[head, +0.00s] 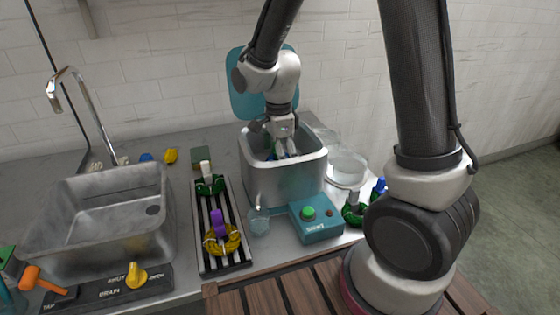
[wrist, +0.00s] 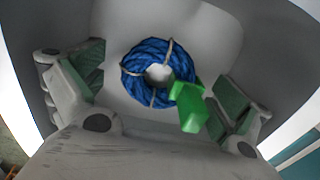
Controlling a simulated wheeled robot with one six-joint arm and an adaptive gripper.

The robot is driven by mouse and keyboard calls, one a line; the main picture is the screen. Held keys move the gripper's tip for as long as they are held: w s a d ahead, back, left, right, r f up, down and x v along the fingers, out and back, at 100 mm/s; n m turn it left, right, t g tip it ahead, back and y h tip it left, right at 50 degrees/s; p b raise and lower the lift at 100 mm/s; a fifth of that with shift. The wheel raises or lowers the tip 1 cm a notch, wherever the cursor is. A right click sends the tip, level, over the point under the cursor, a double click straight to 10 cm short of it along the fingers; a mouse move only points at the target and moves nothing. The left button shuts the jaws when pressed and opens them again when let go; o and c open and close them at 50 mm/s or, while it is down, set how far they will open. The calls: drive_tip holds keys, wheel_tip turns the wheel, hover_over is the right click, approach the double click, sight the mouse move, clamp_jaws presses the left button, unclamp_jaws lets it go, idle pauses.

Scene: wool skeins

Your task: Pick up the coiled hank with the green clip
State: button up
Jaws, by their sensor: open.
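The coiled hank (wrist: 135,72) is a blue ring with pale ties, and its green clip (wrist: 188,107) stands up at its lower right. It lies on the pale floor of a grey metal vat (head: 282,186). My gripper (head: 284,155) reaches down into the vat, its fingertips partly behind the near wall. In the wrist view, my gripper (wrist: 158,95) is open, with one finger left of the hank and one right, near the clip. I see no contact. In the head view the vat walls mostly hide the hank.
A striped rack (head: 203,245) left of the vat holds a green hank (head: 211,186) and a yellow hank (head: 221,240). A teal button box (head: 316,230) and a small glass (head: 259,221) stand in front. A teal lid (head: 243,85) rises behind. A sink (head: 100,215) is at left.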

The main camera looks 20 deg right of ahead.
drive_tip(key=c, duration=1)
drive_tip(key=shift+r, duration=0.15)
